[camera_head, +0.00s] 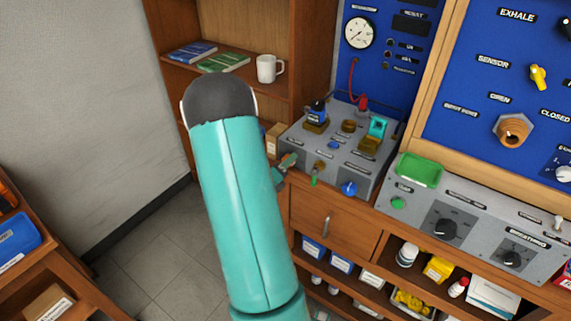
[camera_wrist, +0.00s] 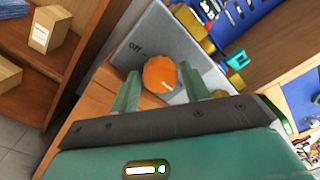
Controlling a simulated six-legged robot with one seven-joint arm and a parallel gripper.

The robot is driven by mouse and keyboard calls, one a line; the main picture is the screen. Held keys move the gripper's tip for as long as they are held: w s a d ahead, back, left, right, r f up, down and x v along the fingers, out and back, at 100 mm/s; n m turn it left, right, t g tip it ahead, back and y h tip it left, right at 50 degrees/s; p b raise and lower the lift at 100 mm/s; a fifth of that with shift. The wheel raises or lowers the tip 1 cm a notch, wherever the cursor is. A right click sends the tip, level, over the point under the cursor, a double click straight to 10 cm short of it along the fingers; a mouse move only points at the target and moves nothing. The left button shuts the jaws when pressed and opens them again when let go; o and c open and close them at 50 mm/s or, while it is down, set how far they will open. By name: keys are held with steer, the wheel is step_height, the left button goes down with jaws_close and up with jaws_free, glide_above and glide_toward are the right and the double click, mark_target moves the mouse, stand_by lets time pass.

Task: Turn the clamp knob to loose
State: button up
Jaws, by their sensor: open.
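In the wrist view an orange knob (camera_wrist: 158,72) with a white pointer line sits on a grey panel (camera_wrist: 165,38), near a label reading "off". No label naming it as the clamp knob is readable. My gripper (camera_wrist: 160,80) is open, with one teal finger on each side of the knob; whether they touch it I cannot tell. In the head view my gripper (camera_head: 281,174) shows small at the left front of the grey test bench (camera_head: 335,158), partly hidden by my arm. A blue knob (camera_head: 349,188) and a green lever (camera_head: 314,180) are to its right.
A blue panel with a gauge (camera_head: 359,33) stands behind the bench. A second grey console (camera_head: 470,215) with black dials is at right. A wooden shelf (camera_head: 235,75) with books and a white mug (camera_head: 269,68) is behind. Floor (camera_head: 150,250) is clear at left.

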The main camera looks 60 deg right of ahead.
steer(key=shift+c, duration=0.2)
steer(key=c, duration=0.7)
